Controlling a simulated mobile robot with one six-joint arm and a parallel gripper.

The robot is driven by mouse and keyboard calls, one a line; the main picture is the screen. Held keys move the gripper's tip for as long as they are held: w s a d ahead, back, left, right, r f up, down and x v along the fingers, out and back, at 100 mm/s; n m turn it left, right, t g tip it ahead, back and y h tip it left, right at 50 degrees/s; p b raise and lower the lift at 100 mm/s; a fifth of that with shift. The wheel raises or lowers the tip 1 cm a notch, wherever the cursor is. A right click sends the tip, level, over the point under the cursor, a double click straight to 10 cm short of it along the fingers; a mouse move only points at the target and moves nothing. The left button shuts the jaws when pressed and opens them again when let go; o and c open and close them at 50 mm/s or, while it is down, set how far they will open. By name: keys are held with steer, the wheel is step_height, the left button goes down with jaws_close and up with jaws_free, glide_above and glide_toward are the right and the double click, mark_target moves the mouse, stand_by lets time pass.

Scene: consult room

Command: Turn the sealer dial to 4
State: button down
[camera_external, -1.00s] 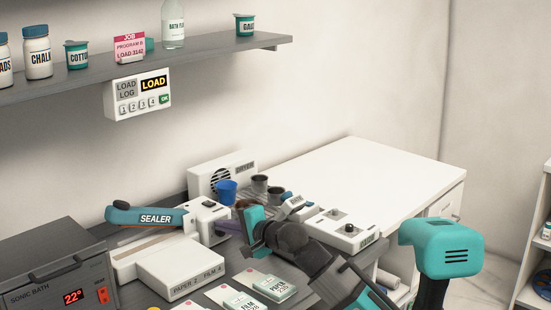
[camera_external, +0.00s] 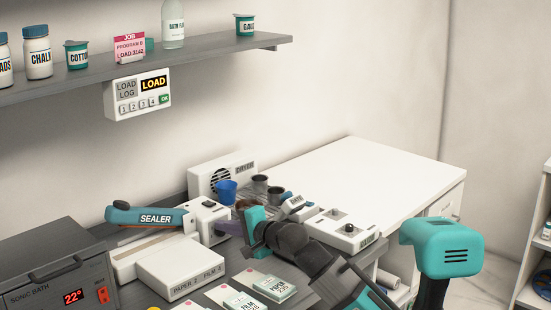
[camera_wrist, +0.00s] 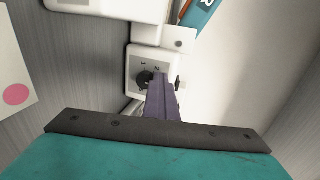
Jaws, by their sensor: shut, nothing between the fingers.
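The sealer (camera_external: 150,217) has a teal lever arm marked SEALER and a white body, at the left of the bench in the external view. In the wrist view, its dial (camera_wrist: 145,78) is a small dark knob on a white face with faint marks, too small to read. My gripper (camera_wrist: 160,86) is shut and empty, its dark purple fingers right beside the dial and overlapping part of it. I cannot tell whether they touch.
A white box with a knob (camera_external: 345,232) is to the right. Paper and film packs (camera_external: 275,285) lie in front. A sonic bath (camera_external: 60,270) is at left.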

steer(key=shift+w+d+p, duration=0.4)
steer(key=shift+p, duration=0.9)
steer(key=shift+r, duration=0.15)
steer(key=shift+r+p, duration=0.25)
steer(key=shift+p, duration=0.2)
steer(key=shift+d, duration=0.1)
stand_by(0.3)
steer(key=shift+f+p+v, duration=0.2)
steer(key=shift+p+v, duration=0.1)
steer(key=shift+v, duration=0.45)
steer(key=shift+f+p+v, duration=0.15)
steer(key=shift+p+v, duration=0.15)
steer(key=shift+v, duration=0.5)
steer(key=shift+s+d+f+b, duration=0.15)
steer(key=shift+s+d+b, duration=0.15)
steer(key=shift+b, duration=0.2)
steer(key=shift+f+b+v, duration=0.25)
steer(key=shift+b+v, duration=0.4)
steer(key=shift+v, duration=0.35)
steer(key=shift+r, duration=0.15)
